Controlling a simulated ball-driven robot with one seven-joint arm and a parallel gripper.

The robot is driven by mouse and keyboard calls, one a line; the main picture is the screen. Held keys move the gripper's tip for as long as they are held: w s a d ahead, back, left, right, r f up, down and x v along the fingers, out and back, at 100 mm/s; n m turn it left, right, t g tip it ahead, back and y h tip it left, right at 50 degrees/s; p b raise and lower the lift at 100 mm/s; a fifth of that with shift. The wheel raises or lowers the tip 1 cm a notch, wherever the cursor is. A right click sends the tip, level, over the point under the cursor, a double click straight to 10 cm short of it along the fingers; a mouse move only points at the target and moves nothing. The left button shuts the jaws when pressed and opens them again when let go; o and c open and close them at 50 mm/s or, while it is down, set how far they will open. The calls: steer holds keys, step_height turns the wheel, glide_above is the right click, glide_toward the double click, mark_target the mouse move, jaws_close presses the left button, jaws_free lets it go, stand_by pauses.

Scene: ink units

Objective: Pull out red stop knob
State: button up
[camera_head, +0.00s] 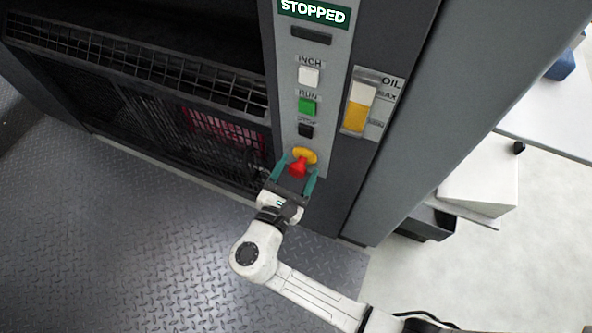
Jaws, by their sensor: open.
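The red stop knob (298,168) sticks out from a yellow round base (306,155) at the lower end of the grey control panel (293,104). My gripper (296,168) is at the knob, with one teal finger on its left and the other on its right. The fingers are open, and I see dark gaps between them and the knob. I cannot tell whether either finger touches it. Above the knob are a black button (306,130), a green RUN button (307,106) and a white INCH button (309,75). The green sign (314,11) reads STOPPED.
An oil gauge (358,107) sits right of the panel. A dark mesh guard (140,65) covers the machine at the left. The patterned metal floor (130,240) is clear. White boxes (482,175) stand at the right, beyond the machine's grey side.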

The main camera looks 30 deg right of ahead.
steer(key=p+v, duration=0.2)
steer(key=v, duration=0.9)
stand_by(0.3)
steer(key=s+d+f+m+g+y, duration=0.25)
steer(key=d+m+g, duration=0.2)
steer(key=d, duration=0.25)
steer(key=s+d+f+m+g+y, duration=0.1)
steer(key=s+d+f+m+g, duration=0.3)
steer(key=d, duration=0.3)
steer(key=s+d+m+g+y, duration=0.2)
steer(key=s+d+m+y, duration=0.2)
steer(key=s+m+y, duration=0.65)
step_height(320, 180, up, 26)
steer(key=w+m+p, duration=0.1)
steer(key=m+p, duration=0.3)
steer(key=p, duration=2)
steer(key=shift+t, duration=0.45)
